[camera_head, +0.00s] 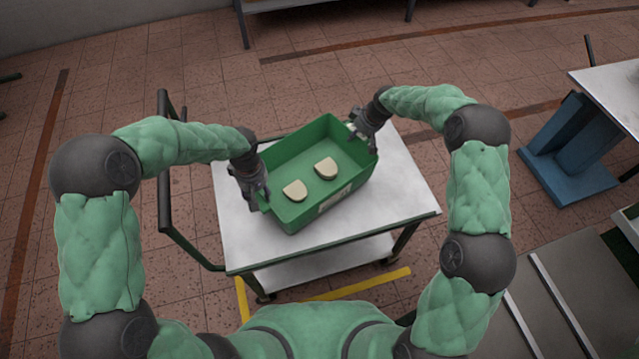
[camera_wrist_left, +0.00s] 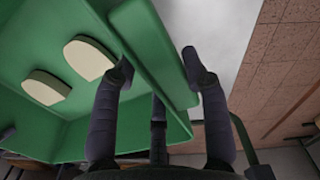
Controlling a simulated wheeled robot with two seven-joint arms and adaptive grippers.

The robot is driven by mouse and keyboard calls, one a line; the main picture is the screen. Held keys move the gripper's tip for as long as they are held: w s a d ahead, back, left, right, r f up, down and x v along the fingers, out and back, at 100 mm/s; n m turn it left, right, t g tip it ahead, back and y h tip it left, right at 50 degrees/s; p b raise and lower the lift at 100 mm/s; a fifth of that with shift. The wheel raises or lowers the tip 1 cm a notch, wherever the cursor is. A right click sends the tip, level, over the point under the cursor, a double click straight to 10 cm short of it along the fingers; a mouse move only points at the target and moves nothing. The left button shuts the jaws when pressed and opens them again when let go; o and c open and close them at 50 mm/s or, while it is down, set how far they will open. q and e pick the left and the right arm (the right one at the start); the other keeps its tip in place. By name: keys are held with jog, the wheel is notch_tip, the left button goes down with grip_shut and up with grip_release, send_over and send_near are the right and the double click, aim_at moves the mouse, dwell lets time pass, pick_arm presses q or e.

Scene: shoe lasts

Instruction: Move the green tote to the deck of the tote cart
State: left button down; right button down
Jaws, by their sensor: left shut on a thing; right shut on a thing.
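The green tote (camera_head: 318,205) is an open box over the white deck (camera_head: 400,205) of the tote cart. I cannot tell whether its bottom touches the deck. Two cream shoe lasts, one (camera_head: 295,191) and another (camera_head: 326,168), lie inside it. My left gripper (camera_head: 262,200) is shut on the tote's left end. My right gripper (camera_head: 356,132) is shut on its right end. In the left wrist view, the fingers of my left gripper (camera_wrist_left: 160,64) straddle the rim of the tote (camera_wrist_left: 150,40), with part of the pale deck (camera_wrist_left: 215,30) beyond. The tote hides the deck below it.
The cart's dark green push handle (camera_head: 164,190) stands on the left, and a lower white shelf (camera_head: 325,262) is under the deck. A blue stand (camera_head: 570,150) and white table (camera_head: 612,95) are at right. Grey panels (camera_head: 575,285) are at lower right. Yellow floor tape (camera_head: 355,286) runs in front.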

pick_arm(q)
jog(key=shift+f+b, duration=0.3)
jog(key=shift+f, duration=0.2)
pick_arm(e)
jog(key=shift+f, duration=0.4)
pick_arm(q)
jog(key=c, duration=0.6)
grip_release()
jog(key=shift+c, duration=0.2)
pick_arm(e)
jog(key=c, duration=0.6)
grip_release()
jog(key=shift+c, duration=0.2)
pick_arm(q)
jog(key=shift+r, duration=0.1)
jog(key=shift+r, duration=0.1)
notch_tip(320, 180, up, 12)
pick_arm(e)
jog(key=v, duration=1.2)
jog(key=shift+r, duration=0.1)
